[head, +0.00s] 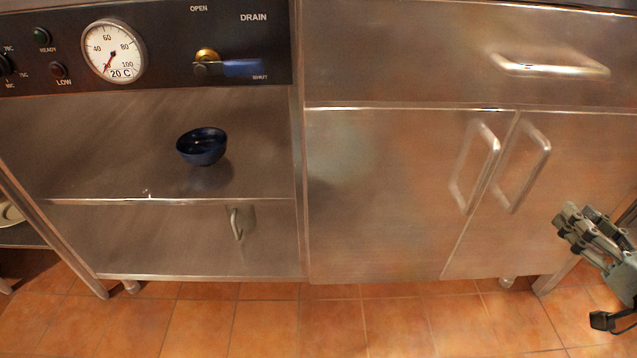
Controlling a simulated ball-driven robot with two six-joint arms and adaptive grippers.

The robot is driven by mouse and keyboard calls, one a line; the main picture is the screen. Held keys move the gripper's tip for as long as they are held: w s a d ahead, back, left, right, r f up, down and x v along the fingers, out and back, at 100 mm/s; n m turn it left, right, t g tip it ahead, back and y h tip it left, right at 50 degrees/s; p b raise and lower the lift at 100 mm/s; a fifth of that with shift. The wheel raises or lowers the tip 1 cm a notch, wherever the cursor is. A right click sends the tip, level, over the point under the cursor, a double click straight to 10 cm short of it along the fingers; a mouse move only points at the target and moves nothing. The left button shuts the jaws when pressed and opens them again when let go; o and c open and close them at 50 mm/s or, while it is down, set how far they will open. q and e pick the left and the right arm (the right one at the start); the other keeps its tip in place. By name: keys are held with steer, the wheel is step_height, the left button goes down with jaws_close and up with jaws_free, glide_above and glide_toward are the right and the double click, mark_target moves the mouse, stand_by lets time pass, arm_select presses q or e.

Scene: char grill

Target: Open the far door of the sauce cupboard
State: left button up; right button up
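A steel cupboard with two doors stands on the right under a drawer; I take it to be the sauce cupboard. Its left door (375,200) and right door (570,170) both look shut, meeting at a slanting seam. The left door has a bar handle (491,165) near the seam, and the right door has a matching handle (540,170) beside it. My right gripper (572,222) is at the right edge, in front of the right door's lower part and apart from both handles. It holds nothing I can see; its finger gap is unclear. My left gripper is out of view.
A drawer with a bar handle (550,70) is above the doors. To the left, a blue bowl (202,147) sits on a steel surface below a control panel (165,40) with a gauge and drain lever. The tiled floor (250,325) in front looks clear.

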mark_target(535, 180)
steer(key=shift+n+y, duration=0.3)
steer(key=shift+n, duration=0.3)
steer(key=b+x, duration=0.2)
steer(key=x, duration=0.1)
steer(key=f+b+x, duration=0.1)
steer(key=b+x, duration=0.1)
steer(key=x, duration=0.2)
steer(key=b+x, duration=0.2)
steer(key=x, duration=0.1)
steer(key=shift+w+d+f+b, duration=0.15)
steer(key=shift+w+d+b, duration=0.1)
steer(key=shift+d+b, duration=0.05)
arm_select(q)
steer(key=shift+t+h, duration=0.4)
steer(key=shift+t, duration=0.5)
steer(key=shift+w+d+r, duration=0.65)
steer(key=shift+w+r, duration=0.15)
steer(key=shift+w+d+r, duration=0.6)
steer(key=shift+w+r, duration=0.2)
arm_select(e)
steer(key=shift+x, duration=0.9)
steer(key=shift+c, duration=0.5)
jaws_close()
